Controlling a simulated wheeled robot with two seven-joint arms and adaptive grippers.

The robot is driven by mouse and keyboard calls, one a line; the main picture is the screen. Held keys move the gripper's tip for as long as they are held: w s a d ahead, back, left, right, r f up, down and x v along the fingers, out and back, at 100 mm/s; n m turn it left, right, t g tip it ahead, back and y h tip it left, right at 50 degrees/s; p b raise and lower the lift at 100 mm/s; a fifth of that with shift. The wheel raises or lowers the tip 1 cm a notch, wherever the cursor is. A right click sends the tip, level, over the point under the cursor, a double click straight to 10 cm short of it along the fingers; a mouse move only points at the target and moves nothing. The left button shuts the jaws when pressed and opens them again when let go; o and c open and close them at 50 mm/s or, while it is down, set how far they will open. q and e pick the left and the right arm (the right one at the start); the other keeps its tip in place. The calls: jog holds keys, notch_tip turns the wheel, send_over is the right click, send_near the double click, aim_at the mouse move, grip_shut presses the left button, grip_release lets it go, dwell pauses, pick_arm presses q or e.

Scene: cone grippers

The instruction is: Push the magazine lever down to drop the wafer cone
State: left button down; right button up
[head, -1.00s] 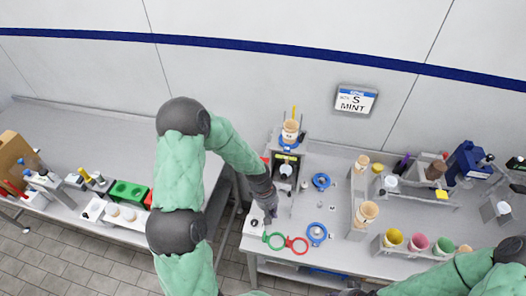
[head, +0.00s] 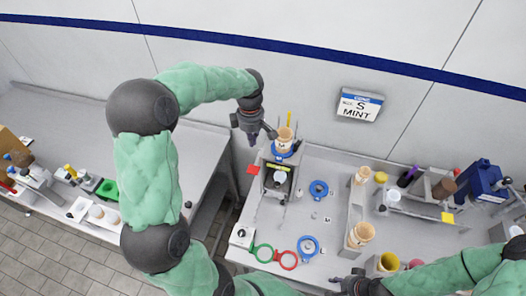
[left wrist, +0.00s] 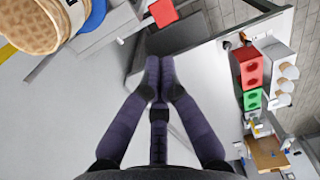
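The wafer cone magazine holds stacked cones (head: 285,138) in a blue ring (head: 284,151) at the back left of the right bench. A thin yellow upright piece (head: 289,118) stands behind it; I cannot tell if it is the lever. My left gripper (head: 253,138) is left of the magazine, apart from it and empty. In the left wrist view its fingers (left wrist: 159,65) are together, with the cones (left wrist: 48,22) and the blue ring (left wrist: 96,14) at upper left. My right gripper (head: 355,285) is at the bottom edge, its fingers unclear.
A red tab (head: 253,169) sits beside the magazine's base. Cone stands (head: 354,215) rise to the right. A gap separates this bench from the left bench (head: 70,120). A mint sign (head: 359,104) hangs behind.

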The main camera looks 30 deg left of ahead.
aim_at(253, 167)
pick_arm(q)
jog(key=shift+s+a+r, duration=0.1)
jog(key=shift+s+r, duration=0.05)
jog(key=shift+r, duration=0.1)
notch_tip(253, 167, down, 14)
jog(key=shift+f+p, duration=0.1)
jog(key=shift+p, duration=1.1)
